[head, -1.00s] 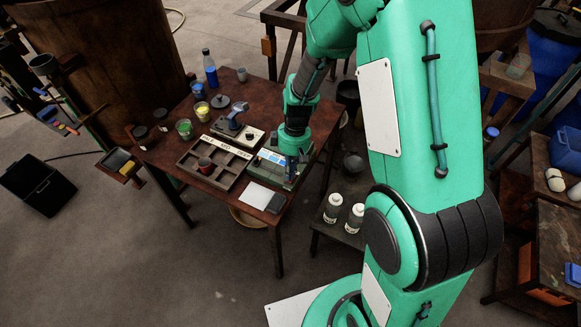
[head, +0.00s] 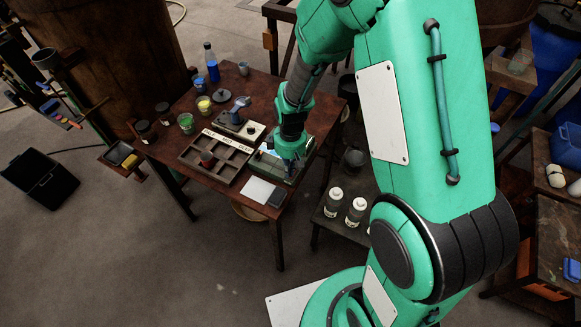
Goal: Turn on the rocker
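My gripper (head: 291,163) points down at the right side of the brown table, over or against a low grey-green device with a pale blue top (head: 268,158). The gripper covers part of this device. I cannot tell whether its fingertips touch it or whether they are open or shut. A second low device (head: 240,127) with a blue upright part and a dark knob stands just behind and to the left. No rocker can be made out clearly; it may be small or hidden behind the gripper.
The table (head: 265,88) also holds a sectioned tray (head: 236,176) with a red-brown cup, a white pad (head: 258,190) beside a dark block, coloured jars and a blue bottle (head: 212,70). Two white-capped bottles (head: 355,211) stand on a lower stand to the right.

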